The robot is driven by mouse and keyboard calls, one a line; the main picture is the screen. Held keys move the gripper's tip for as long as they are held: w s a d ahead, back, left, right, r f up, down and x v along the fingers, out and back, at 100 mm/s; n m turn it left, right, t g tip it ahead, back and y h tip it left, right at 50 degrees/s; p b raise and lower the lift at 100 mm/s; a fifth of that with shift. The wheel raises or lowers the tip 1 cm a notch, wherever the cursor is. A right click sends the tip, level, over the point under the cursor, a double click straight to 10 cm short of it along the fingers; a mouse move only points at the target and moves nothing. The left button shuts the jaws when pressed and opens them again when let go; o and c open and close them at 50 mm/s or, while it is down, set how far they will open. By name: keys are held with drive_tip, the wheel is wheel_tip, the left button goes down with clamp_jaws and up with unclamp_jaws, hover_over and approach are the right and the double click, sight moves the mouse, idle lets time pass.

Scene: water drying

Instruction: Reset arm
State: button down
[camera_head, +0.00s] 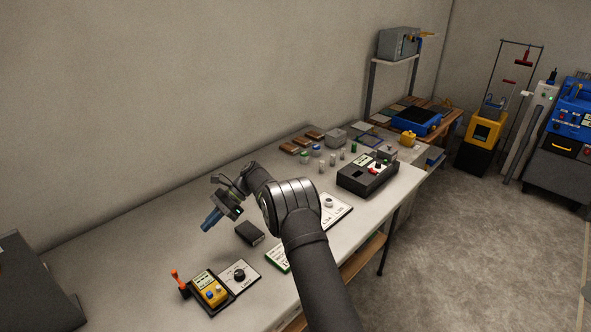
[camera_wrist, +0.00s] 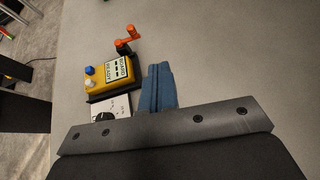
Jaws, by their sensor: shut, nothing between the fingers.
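My gripper (camera_head: 208,222) is at the end of my arm, above the left part of the white table (camera_head: 120,262). Its blue fingers are closed together with nothing between them. They also show closed in the wrist view (camera_wrist: 158,88). A yellow device (camera_head: 209,289) with a dark tray under it sits on the table in front of and below my gripper.
A white dial panel (camera_head: 239,275) adjoins the yellow device. A small dark box (camera_head: 249,233) lies near my gripper. A black device (camera_head: 367,178) and several small items stand farther right. A dark object (camera_head: 35,285) is at the far left. Table surface left of my gripper is clear.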

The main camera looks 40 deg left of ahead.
drive_tip(key=shift+s, duration=0.1)
approach(177, 278)
drive_tip(key=shift+s+a+f, duration=0.85)
drive_tip(key=shift+s+f, duration=0.1)
drive_tip(key=shift+s+d+r+m+t+y, duration=0.15)
drive_tip(key=shift+d+m+y, duration=0.2)
drive_tip(key=shift+m+y, duration=0.35)
drive_tip(key=shift+s+d+m+t+y, duration=0.15)
drive_tip(key=shift+d+m+y, duration=0.15)
drive_tip(key=shift+m+y, duration=0.4)
drive_tip(key=shift+w+d+m+t+y, duration=0.2)
drive_tip(key=shift+d+m+t+y, duration=0.4)
drive_tip(key=shift+d+m+y, duration=0.65)
drive_tip(key=shift+d+m+t+y, duration=0.25)
drive_tip(key=shift+m+t+y, duration=0.1)
drive_tip(key=shift+m, duration=0.1)
